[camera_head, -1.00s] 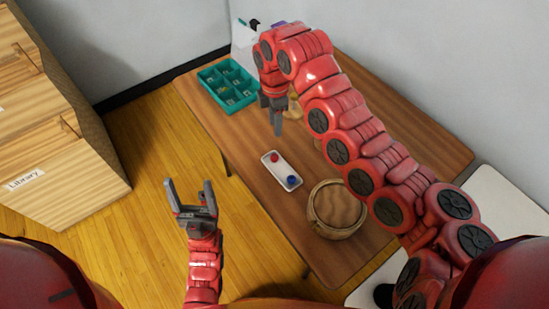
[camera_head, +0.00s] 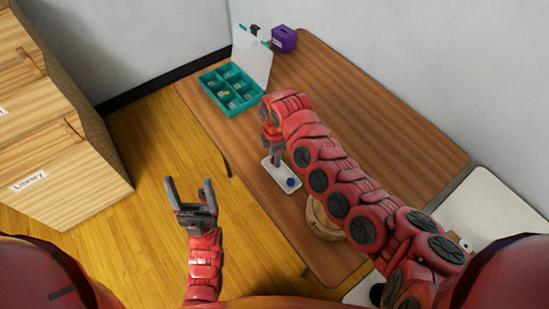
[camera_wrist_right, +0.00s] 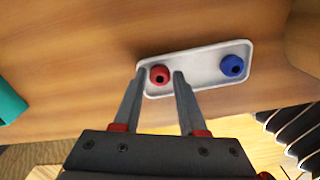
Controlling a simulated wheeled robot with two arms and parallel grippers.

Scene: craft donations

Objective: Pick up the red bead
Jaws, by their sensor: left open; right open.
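The red bead (camera_wrist_right: 159,75) sits at one end of a white tray (camera_wrist_right: 205,62) in the right wrist view. A blue bead (camera_wrist_right: 232,66) sits at the tray's other end, and it also shows in the head view (camera_head: 291,182). My right gripper (camera_wrist_right: 160,72) is open, with its fingertips on either side of the red bead and gaps showing beside it. In the head view my right gripper (camera_head: 277,163) is over the tray's far end and hides the red bead. My left gripper (camera_head: 190,182) is open and empty, left of the table over the floor.
A teal compartment box (camera_head: 232,103) stands at the table's far left, with a white panel behind it and a purple box (camera_head: 284,39) nearby. A round woven basket (camera_head: 318,222) is partly behind my right arm. The table's right part is clear.

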